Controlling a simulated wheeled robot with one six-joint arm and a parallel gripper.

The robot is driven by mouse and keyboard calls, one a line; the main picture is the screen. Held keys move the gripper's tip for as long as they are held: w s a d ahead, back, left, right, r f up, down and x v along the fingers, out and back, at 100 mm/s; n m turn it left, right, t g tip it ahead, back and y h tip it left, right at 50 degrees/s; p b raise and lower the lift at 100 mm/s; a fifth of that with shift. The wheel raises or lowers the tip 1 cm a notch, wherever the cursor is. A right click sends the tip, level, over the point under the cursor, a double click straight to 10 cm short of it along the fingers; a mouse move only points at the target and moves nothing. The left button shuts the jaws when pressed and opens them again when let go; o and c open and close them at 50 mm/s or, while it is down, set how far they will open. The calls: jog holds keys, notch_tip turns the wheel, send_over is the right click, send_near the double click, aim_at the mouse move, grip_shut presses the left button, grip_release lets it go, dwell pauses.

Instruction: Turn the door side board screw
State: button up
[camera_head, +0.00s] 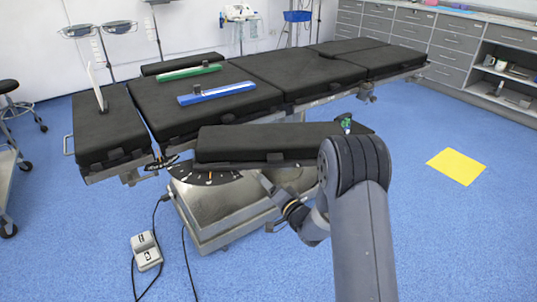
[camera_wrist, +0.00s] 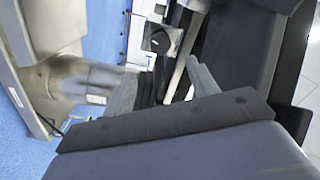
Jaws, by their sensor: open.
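The black padded side board (camera_head: 290,141) lies along the near side of the operating table (camera_head: 140,113). My gripper (camera_head: 262,180) reaches under this board's near edge in the head view. In the wrist view my gripper (camera_wrist: 160,88) is open, with its two fingers apart and nothing clearly held. A black round knob (camera_wrist: 158,40), which looks like the board screw, sits on a pale metal clamp just beyond the fingertips, roughly between them. I cannot tell whether a finger touches it. In the head view the screw is not clearly seen.
The metal table base (camera_head: 225,210) stands close below my gripper. A graduated black dial plate (camera_head: 205,174) is left of it. A foot pedal (camera_head: 146,252) with cables lies on the floor. The blue floor at the right, with a yellow square (camera_head: 457,166), is otherwise clear.

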jog(key=b+x, duration=0.2)
jog(key=x, duration=0.8)
jog(key=shift+w, duration=0.2)
jog(key=shift+a, duration=0.15)
jog(key=s+d+n+b, duration=0.4)
jog(key=s+n, duration=0.4)
jog(key=n, duration=0.2)
jog(key=shift+s+d+n, duration=0.35)
jog(key=shift+d+n, duration=0.05)
jog(key=shift+d, duration=0.5)
dwell(1.4)
jog(key=shift+d, duration=0.1)
